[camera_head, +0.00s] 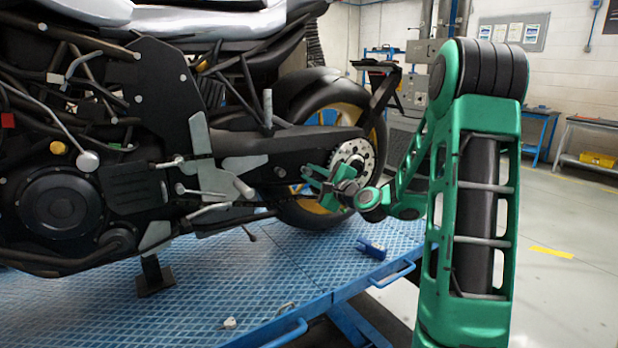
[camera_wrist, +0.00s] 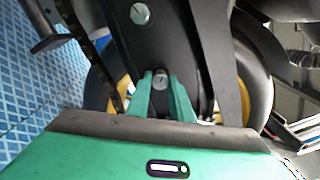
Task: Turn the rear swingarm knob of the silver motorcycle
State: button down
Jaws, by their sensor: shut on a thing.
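The silver motorcycle (camera_head: 190,20) stands on a blue lift platform, with its rear wheel (camera_head: 375,120) to the right. Its black swingarm (camera_head: 270,146) runs back to the wheel hub, and it fills the middle of the wrist view (camera_wrist: 185,45). The knob (camera_wrist: 160,78) is a small grey round piece on the swingarm. My gripper (camera_wrist: 160,85) is shut on it, with one green finger on each side. In the head view my gripper (camera_head: 308,178) is at the swingarm in front of the sprocket, and the knob is hidden there.
The blue lift platform (camera_head: 210,280) has a raised edge and handles at the front. A blue object (camera_head: 371,248) lies on it below the wheel. A footpeg (camera_wrist: 48,42) and the chain are close by in the wrist view. Open floor (camera_head: 570,290) lies to the right.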

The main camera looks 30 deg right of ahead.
jog(key=n, duration=0.7)
jog(key=shift+a+f, duration=0.2)
jog(key=shift+a, duration=0.05)
jog(key=n, duration=0.8)
jog(key=shift+f+n, duration=0.1)
jog(key=shift+n, duration=0.2)
jog(key=n, duration=0.3)
jog(key=shift+d+n, duration=0.1)
jog(key=shift+n, duration=0.2)
jog(key=n, duration=0.3)
jog(key=shift+n, duration=0.3)
jog(key=n, duration=0.6)
jog(key=shift+n, duration=0.3)
jog(key=shift+d, duration=0.1)
